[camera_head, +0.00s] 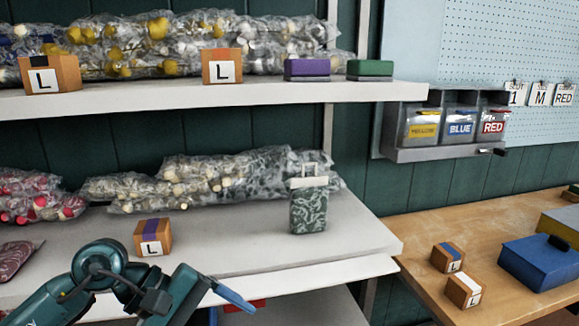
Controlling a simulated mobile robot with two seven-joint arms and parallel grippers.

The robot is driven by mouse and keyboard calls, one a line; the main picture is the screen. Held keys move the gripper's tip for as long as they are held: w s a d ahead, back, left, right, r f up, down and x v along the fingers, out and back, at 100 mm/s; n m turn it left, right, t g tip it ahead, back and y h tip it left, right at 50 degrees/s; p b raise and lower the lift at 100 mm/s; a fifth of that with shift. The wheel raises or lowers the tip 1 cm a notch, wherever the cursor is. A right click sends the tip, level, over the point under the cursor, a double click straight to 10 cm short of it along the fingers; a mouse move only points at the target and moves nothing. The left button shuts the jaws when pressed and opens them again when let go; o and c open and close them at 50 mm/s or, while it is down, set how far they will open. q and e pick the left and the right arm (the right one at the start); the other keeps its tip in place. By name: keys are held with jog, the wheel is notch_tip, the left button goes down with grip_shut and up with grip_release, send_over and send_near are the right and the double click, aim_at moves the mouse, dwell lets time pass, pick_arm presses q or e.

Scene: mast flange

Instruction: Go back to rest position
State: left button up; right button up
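My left arm comes in at the lower left, in front of the lower shelf. Its gripper (228,304) is at the bottom of the view, with one blue finger pointing right and down. No held object can be made out. A small red thing (246,306) shows just behind the finger, below the shelf edge. My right gripper is not in view.
The lower shelf (350,245) holds bagged items (200,180), a box marked L (153,237) and a patterned grey-green pouch (308,207). The upper shelf (270,95) carries more bags and boxes. A wooden table (415,225) at right holds boxes and a blue case (541,262).

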pick_arm(q)
jog(key=s+d+r+n+t+h, duration=0.35)
jog(key=d+n+h, duration=0.35)
jog(key=n+h, duration=0.65)
jog(key=w+a+f+m+t+y, duration=0.1)
jog(key=a+f+m+t+y, duration=0.3)
jog(key=m, duration=0.8)
jog(key=w+a+f+m+t+y, duration=0.15)
jog(key=f+m+t+y, duration=0.45)
jog(key=m, duration=0.6)
jog(key=w+a+f+m+t+y, duration=0.1)
jog(key=a+f+m+t+y, duration=0.35)
jog(key=m, duration=0.65)
jog(key=s+f+n+g+y, duration=0.2)
jog(key=s+f+n+g, duration=0.2)
jog(key=f, duration=0.3)
jog(key=s+f+n+g+y, duration=0.3)
jog(key=s+f+n, duration=0.4)
jog(key=f, duration=0.1)
jog(key=shift+a+g, duration=0.4)
jog(key=shift+a, duration=0.05)
